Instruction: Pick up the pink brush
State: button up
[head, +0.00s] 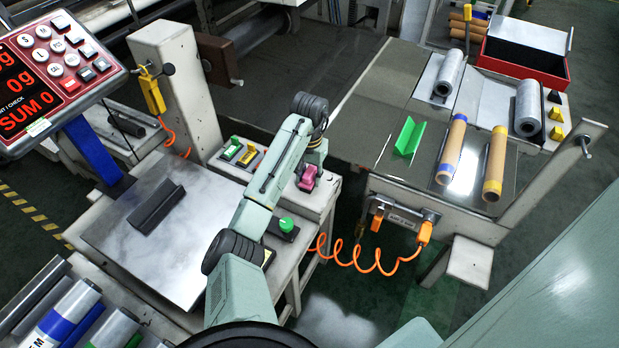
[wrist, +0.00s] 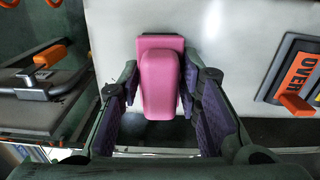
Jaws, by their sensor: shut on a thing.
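The pink brush (wrist: 160,85) is a block with a rounded handle, seen in the middle of the wrist view. It lies on a pale machine top. My gripper (wrist: 160,118) has one finger on each side of it, with the fingers close against its sides. In the head view the brush (head: 308,178) shows at the back right of the small machine top, below the end of my arm. My gripper is mostly hidden behind my arm there. I cannot tell whether the brush touches the surface.
Green and yellow switches (head: 239,151) sit left of the brush, and a green knob (head: 286,225) sits in front. An orange coiled cable (head: 362,262) hangs to the right. An orange lever (wrist: 296,104) stands at right in the wrist view.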

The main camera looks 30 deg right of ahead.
aim_at(309, 172)
jog(key=shift+r, duration=0.1)
jog(key=shift+r+b, duration=0.35)
jog(key=shift+r, duration=0.2)
notch_tip(309, 172, up, 3)
jog(key=shift+f, duration=0.15)
jog(key=s+a+r+p, duration=0.1)
jog(key=s+p, duration=0.1)
jog(key=s, duration=1.4)
jog(key=shift+a, duration=0.1)
jog(key=o, duration=0.7)
jog(key=shift+c, duration=0.2)
jog(key=shift+w, duration=0.1)
jog(key=c, duration=0.5)
